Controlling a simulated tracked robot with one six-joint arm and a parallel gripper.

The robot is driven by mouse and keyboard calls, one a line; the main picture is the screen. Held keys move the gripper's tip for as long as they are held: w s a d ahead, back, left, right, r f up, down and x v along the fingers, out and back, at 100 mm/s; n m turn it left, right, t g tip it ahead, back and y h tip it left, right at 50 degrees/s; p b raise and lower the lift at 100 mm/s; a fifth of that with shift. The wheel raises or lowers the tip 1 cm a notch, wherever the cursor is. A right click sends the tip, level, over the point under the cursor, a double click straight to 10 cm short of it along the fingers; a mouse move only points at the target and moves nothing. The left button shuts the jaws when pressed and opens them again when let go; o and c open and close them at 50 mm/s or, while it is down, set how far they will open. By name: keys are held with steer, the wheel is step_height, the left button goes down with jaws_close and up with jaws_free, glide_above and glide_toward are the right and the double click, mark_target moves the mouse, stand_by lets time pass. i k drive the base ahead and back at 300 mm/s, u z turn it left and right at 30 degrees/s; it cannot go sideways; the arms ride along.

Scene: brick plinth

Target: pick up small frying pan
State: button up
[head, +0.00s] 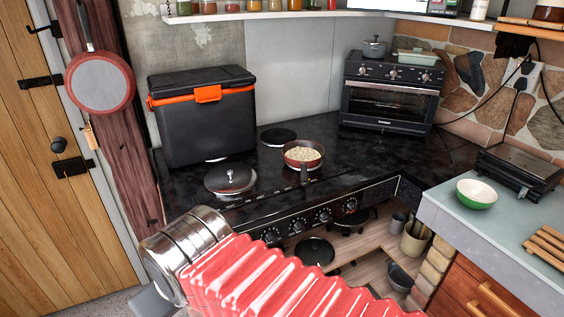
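A small frying pan (290,154) with a dark red-brown side stands on the black stovetop, near its front edge. It holds a heap of pale food (302,152). Its dark handle (304,176) points toward me. Another, larger-looking frying pan (99,82) with a red-brown base hangs by its handle on the wall at the left. My arm, with red bellows and a metal section, crosses the lower middle of the head view, apart from both pans in the picture. My gripper's fingers do not show.
A pot lid (230,180) lies left of the pan on the stovetop (375,155). A black cooler box (205,125) stands behind it, and a toaster oven (388,92) at the back right. A green bowl (476,195) and a black grill (518,172) stand on the right counter.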

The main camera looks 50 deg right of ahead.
mark_target(303, 155)
steer(key=u, duration=1.15)
steer(key=k, duration=1.1)
steer(key=z, duration=1.35)
steer(key=i, duration=0.5)
